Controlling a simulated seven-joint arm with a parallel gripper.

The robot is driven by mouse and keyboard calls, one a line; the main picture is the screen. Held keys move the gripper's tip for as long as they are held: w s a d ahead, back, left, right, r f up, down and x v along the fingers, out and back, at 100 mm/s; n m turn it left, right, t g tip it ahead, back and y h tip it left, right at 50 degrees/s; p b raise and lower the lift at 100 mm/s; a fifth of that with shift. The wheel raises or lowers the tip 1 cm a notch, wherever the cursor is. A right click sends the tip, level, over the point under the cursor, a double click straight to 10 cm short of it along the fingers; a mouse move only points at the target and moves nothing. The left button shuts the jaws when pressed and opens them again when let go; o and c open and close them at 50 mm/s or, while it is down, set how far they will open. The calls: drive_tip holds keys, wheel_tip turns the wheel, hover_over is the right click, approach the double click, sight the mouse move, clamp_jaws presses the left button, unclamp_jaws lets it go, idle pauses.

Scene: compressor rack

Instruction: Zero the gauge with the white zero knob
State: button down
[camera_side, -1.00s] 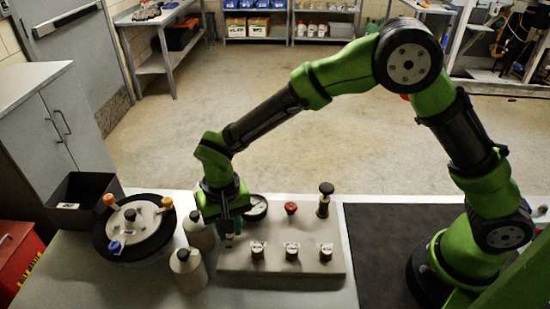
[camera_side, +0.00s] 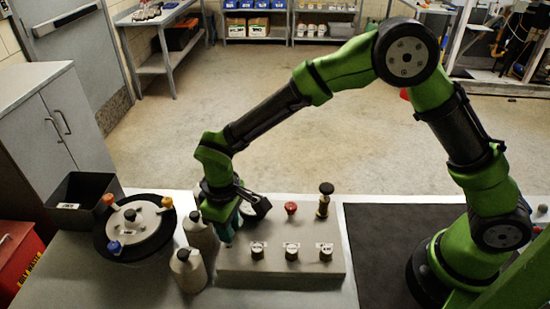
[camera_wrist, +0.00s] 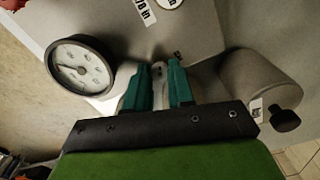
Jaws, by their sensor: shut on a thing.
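The gauge (camera_wrist: 82,68) has a round white dial with a dark rim and stands left of my fingers in the wrist view. Its needle is too small to read. In the side view the gauge (camera_side: 262,207) is partly hidden behind my gripper. My gripper (camera_side: 229,242) points down at the left end of the grey panel (camera_side: 290,277). In the wrist view the teal fingers of my gripper (camera_wrist: 158,72) are shut on a pale piece, apparently the white zero knob (camera_wrist: 158,71), mostly hidden between them. The side view does not show the knob clearly.
Two grey bottles with dark caps stand close left of my gripper, one in front (camera_side: 188,272) and one behind (camera_side: 198,233). The panel also carries a red knob (camera_side: 291,207), a tall black-topped valve (camera_side: 324,203) and labelled dark knobs. A round manifold (camera_side: 135,228) sits farther left.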

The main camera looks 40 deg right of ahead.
drive_tip(key=shift+r+n, duration=0.1)
drive_tip(key=shift+n, duration=0.4)
drive_tip(key=c, duration=1.2)
unclamp_jaws()
drive_tip(key=shift+c, duration=0.2)
wheel_tip(320, 180, up, 17)
